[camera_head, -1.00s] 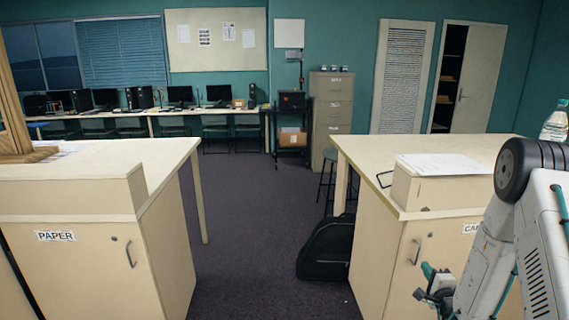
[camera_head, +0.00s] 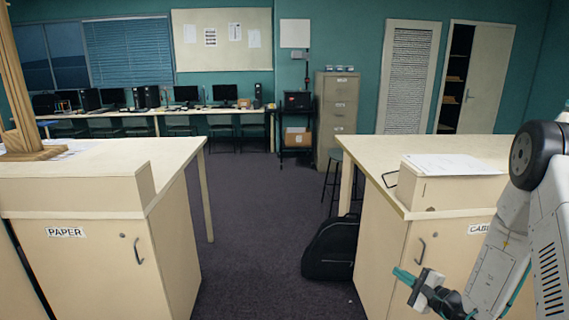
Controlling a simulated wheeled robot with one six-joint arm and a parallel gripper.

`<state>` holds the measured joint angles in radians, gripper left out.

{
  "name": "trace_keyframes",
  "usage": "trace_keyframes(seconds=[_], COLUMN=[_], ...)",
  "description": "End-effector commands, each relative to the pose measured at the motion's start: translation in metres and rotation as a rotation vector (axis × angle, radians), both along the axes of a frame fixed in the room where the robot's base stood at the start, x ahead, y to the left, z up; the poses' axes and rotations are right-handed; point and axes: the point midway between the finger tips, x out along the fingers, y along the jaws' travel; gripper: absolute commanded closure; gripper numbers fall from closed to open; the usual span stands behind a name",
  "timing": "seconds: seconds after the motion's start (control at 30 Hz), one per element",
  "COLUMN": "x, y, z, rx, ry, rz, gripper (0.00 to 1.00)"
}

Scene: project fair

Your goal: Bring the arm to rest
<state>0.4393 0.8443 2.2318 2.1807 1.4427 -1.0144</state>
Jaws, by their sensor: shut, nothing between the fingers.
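My arm (camera_head: 505,235) shows at the right edge of the head view, folded with its black joint up high and its lower link slanting down to the left. My gripper (camera_head: 404,278) hangs low at its end, in front of the right cabinet (camera_head: 390,255). Its teal fingertips point left and are together, with nothing held. Some of the wrist lies near the bottom edge of the picture. I cannot tell the exact gap between the gripper and the cabinet door.
A left cabinet labelled PAPER (camera_head: 95,255) bears a wooden stand (camera_head: 32,150). A white paper (camera_head: 447,164) lies on the right cabinet's top. A black bag (camera_head: 330,247) stands on the floor beside the right cabinet. A stool (camera_head: 334,180) is behind it. The aisle floor (camera_head: 255,225) between the cabinets is clear.

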Motion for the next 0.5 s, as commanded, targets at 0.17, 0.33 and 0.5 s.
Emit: trace_keyframes(seconds=[0.17, 0.33, 0.5], x=[-0.039, -0.096, -0.155], y=[0.069, 0.116, 0.141], z=[0.057, 0.101, 0.132], rx=[0.050, -0.002, -0.133], ry=[0.083, 0.194, 0.309], rz=[0.352, 0.661, 0.901], gripper=[1.00, 1.00, 1.00])
